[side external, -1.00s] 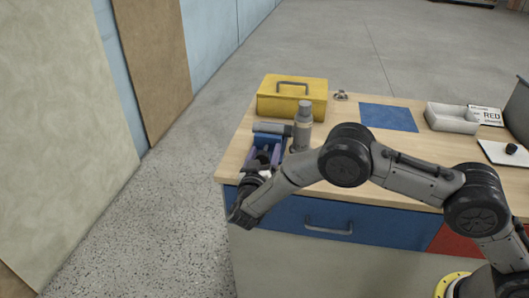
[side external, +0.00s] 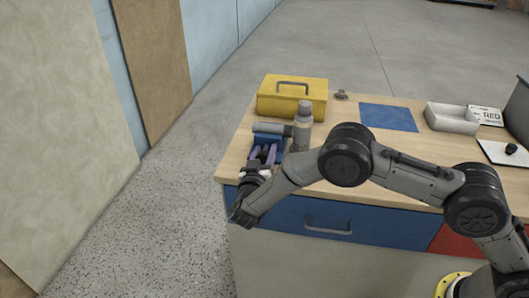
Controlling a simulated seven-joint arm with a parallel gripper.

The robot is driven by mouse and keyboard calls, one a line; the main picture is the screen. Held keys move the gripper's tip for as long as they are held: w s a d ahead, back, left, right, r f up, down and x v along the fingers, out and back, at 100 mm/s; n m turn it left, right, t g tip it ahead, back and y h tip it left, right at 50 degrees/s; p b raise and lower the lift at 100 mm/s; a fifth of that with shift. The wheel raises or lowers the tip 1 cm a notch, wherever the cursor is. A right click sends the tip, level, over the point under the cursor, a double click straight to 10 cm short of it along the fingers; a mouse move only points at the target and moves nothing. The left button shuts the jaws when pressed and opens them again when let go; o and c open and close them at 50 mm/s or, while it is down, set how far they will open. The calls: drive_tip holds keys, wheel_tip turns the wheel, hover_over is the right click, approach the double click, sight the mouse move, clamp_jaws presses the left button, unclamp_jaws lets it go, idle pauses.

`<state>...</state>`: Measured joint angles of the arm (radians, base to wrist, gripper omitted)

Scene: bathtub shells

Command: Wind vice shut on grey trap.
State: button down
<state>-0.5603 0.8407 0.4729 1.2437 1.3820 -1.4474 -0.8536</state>
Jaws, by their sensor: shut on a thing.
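The blue vice (side external: 277,140) stands at the left end of the wooden bench, partly hidden by my gripper. The grey trap has a horizontal pipe (side external: 270,128) over the vice and an upright body (side external: 303,128) at its right. I cannot tell how tightly the vice jaws meet it. My gripper (side external: 263,153) reaches in from the bench's front edge. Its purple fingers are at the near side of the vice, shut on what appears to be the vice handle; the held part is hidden.
A yellow toolbox (side external: 291,98) stands behind the trap. A blue mat (side external: 388,117), a grey tray (side external: 451,119) and a small metal piece (side external: 341,95) lie farther right. The bench front has a blue drawer (side external: 320,219).

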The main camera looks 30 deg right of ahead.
drive_tip(key=shift+m, duration=2.9)
drive_tip(key=shift+c, duration=1.9)
unclamp_jaws()
drive_tip(key=v, duration=1.4)
drive_tip(key=shift+w+d, duration=0.1)
